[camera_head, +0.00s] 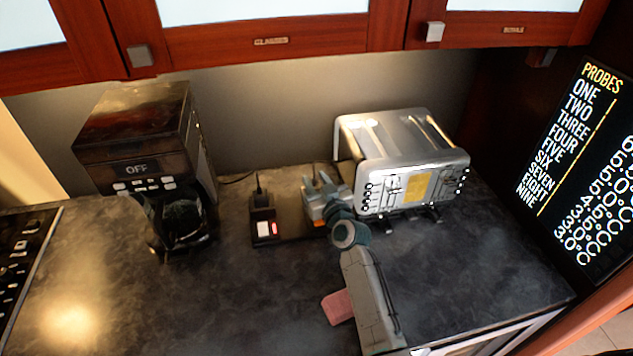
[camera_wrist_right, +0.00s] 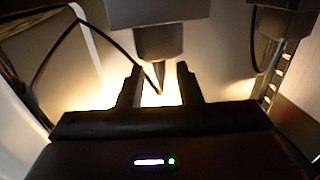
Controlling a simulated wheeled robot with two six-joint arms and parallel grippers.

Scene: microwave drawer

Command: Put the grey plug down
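The grey plug (camera_wrist_right: 157,14) is at the top of the right wrist view. Its narrow tail points toward my gripper and a thin dark cable hangs from it. My right gripper (camera_wrist_right: 159,78) has its two dark fingers apart, with a bright empty gap between them. The plug's tail is just beyond the fingertips, apart from them or barely touching; I cannot tell which. In the head view my right gripper (camera_head: 325,186) is at the back of the counter, left of the toaster, and mostly hides what is in front of it. My left gripper is not in view.
A power strip with a lit red switch (camera_head: 265,229) and a black plug (camera_head: 259,196) is left of my gripper. A coffee maker (camera_head: 140,140) stands farther left; a silver toaster (camera_head: 400,150) stands close on the right.

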